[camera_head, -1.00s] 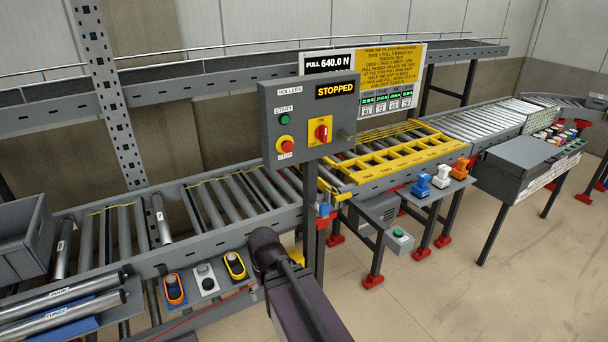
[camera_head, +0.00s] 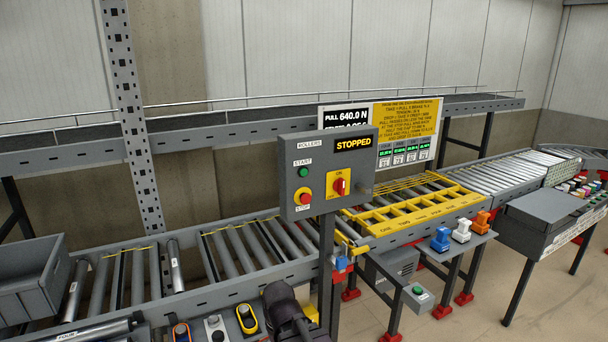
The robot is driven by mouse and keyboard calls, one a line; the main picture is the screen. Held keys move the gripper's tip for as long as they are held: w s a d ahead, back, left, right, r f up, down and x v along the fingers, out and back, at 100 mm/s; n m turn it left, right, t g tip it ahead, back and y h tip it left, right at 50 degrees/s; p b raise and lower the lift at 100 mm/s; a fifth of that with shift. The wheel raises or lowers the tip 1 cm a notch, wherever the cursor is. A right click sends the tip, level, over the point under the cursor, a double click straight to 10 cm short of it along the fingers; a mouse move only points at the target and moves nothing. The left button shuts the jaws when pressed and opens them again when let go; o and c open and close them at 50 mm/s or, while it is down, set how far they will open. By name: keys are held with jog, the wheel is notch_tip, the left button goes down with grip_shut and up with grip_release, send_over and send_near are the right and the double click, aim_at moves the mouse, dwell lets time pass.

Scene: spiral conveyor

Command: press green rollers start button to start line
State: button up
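The rollers control box (camera_head: 328,172) is a grey panel on a post in front of the conveyor. Its green start button (camera_head: 303,172) sits at the upper left, under the START label. A red stop button (camera_head: 305,198) is below it, and a red rotary switch on a yellow plate (camera_head: 340,184) is to the right. My gripper's fingers cannot be made out.
The roller conveyor (camera_head: 180,304) runs behind the box, with a yellow slotted frame (camera_head: 420,210) to the right. A grey bin (camera_head: 30,280) stands at the left. A small box with a green button (camera_head: 418,292) is low at the right. Blue, white and orange pieces stand on a shelf.

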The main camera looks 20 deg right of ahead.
grip_shut()
dwell(1.2)
